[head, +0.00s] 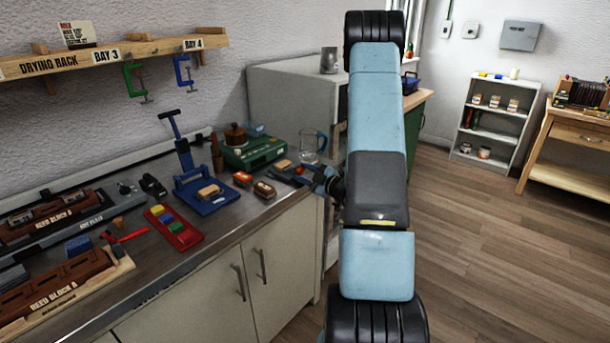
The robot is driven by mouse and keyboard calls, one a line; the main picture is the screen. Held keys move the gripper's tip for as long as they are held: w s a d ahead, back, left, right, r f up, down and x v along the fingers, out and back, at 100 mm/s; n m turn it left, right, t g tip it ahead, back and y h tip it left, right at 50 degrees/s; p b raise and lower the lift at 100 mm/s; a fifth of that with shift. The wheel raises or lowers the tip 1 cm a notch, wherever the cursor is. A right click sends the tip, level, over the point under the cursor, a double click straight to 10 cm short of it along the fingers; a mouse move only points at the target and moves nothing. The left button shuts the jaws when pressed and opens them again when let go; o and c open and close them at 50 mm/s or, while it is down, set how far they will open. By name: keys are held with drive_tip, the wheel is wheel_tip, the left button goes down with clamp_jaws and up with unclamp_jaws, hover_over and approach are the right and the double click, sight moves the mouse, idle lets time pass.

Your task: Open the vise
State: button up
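I cannot clearly make out a vise in the head view. A blue upright tool with a T-shaped handle and a flat base (205,194) stands on the counter; a small tan block lies on its base. I cannot tell whether it is the vise. My gripper (303,180) is at the right end of the counter, small and partly behind my blue arm, pointing left. It is near some small red and brown items. Whether its fingers are open or shut is too small to tell. My arm hides a tall strip of the room.
The counter (150,262) also holds a red tray with coloured blocks (174,228), a green device (254,151), a glass jug (310,146) and reed blocks. Clamps hang from the drying rack (110,52). A wooden bench (570,128) stands far right. The floor between is clear.

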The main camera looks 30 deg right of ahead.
drive_tip(key=shift+o, duration=0.8)
drive_tip(key=shift+f, duration=0.1)
drive_tip(key=shift+s, duration=0.1)
drive_tip(key=v, duration=1.3)
drive_tip(key=shift+s+d, duration=0.15)
drive_tip(key=shift+s, duration=0.15)
drive_tip(key=shift+c, duration=0.3)
